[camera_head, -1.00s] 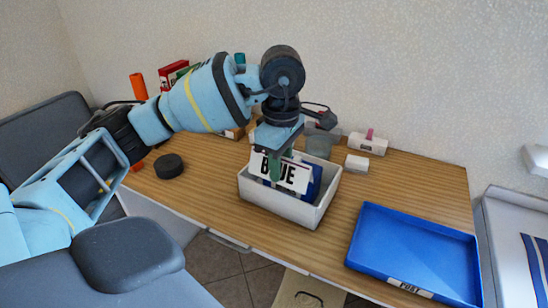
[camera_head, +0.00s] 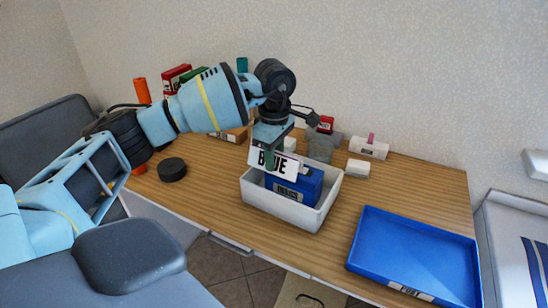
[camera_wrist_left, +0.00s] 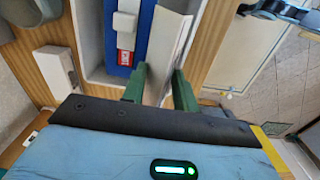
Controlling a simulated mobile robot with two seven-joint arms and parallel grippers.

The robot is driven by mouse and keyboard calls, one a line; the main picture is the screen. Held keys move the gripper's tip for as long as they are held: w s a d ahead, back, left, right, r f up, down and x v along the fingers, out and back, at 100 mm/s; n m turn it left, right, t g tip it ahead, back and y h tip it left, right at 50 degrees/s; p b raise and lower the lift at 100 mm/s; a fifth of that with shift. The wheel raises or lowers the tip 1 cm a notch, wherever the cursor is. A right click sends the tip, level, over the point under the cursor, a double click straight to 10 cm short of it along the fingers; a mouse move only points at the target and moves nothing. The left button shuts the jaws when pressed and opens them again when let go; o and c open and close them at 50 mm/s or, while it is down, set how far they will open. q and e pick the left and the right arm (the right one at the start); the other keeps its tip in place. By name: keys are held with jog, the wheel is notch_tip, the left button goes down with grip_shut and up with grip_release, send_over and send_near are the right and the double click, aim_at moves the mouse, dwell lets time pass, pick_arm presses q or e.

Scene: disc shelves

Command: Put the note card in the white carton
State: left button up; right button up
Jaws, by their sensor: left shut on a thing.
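The note card (camera_head: 284,167), white with the dark letters BLUE, is held by my left gripper (camera_head: 270,158), whose green fingers are shut on it. It hangs tilted over the back left part of the white carton (camera_head: 268,205). One finger hides part of the lettering. A blue box (camera_head: 304,183) is inside the carton. In the left wrist view the card (camera_wrist_left: 168,40) is between the green fingers (camera_wrist_left: 160,88), beside the blue box (camera_wrist_left: 126,60). Whether the card touches the box or carton is unclear. My right gripper is not in view.
A blue tray (camera_head: 352,240) is at the right of the wooden table. A black round disc (camera_head: 172,169) lies to the left of the carton. A white block (camera_head: 358,166) and other small items stand behind. The table between carton and disc is clear.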

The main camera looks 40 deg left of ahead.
pick_arm(q)
jog(key=shift+f, duration=0.4)
jog(key=shift+f, duration=0.6)
jog(key=o, duration=0.9)
jog(key=shift+o, duration=0.2)
jog(key=shift+r, duration=0.1)
notch_tip(320, 180, up, 13)
jog(key=shift+r, duration=0.1)
